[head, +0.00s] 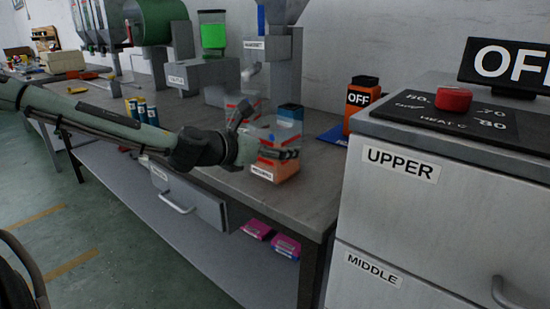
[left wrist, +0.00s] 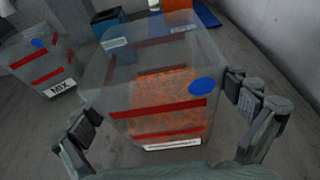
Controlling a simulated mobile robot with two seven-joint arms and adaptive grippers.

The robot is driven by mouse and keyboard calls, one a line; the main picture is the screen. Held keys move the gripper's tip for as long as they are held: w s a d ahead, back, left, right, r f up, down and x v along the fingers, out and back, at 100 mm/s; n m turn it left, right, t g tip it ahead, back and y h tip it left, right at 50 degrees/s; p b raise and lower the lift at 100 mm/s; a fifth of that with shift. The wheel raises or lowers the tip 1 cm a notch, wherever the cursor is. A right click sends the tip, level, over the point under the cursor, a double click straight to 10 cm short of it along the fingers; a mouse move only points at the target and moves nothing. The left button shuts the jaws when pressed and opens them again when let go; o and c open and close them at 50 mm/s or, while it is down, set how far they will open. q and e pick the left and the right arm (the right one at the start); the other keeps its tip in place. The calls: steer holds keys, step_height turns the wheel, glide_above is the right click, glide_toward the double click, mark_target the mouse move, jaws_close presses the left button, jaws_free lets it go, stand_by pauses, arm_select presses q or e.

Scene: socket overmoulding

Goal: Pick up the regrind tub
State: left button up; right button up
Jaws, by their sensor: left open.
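A clear tub with orange granules (left wrist: 165,95) stands on the bench in front of my left gripper. It has red stripes, a blue dot and a white bottom label too small to read; I take it to be the regrind tub. In the head view its orange lower part (head: 275,168) shows near the bench's front edge, partly behind my fingers. My left gripper (head: 270,137) is open, with its fingers on either side of the tub. In the left wrist view the fingers (left wrist: 168,122) stand apart around it; I cannot tell whether they touch. My right gripper is not in view.
A similar clear tub labelled MIX (left wrist: 40,60) stands close by on the left. A blue container (left wrist: 110,22) is behind. An orange box reading OFF (head: 361,103) and a grey cabinet labelled UPPER (head: 400,190) are to the right. Grey machines (head: 205,78) line the bench's back.

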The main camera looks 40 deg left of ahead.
arm_select(q)
steer(key=shift+w, duration=0.1)
steer(key=c, duration=1.3)
steer(key=shift+c, duration=0.8)
steer(key=shift+r, duration=0.2)
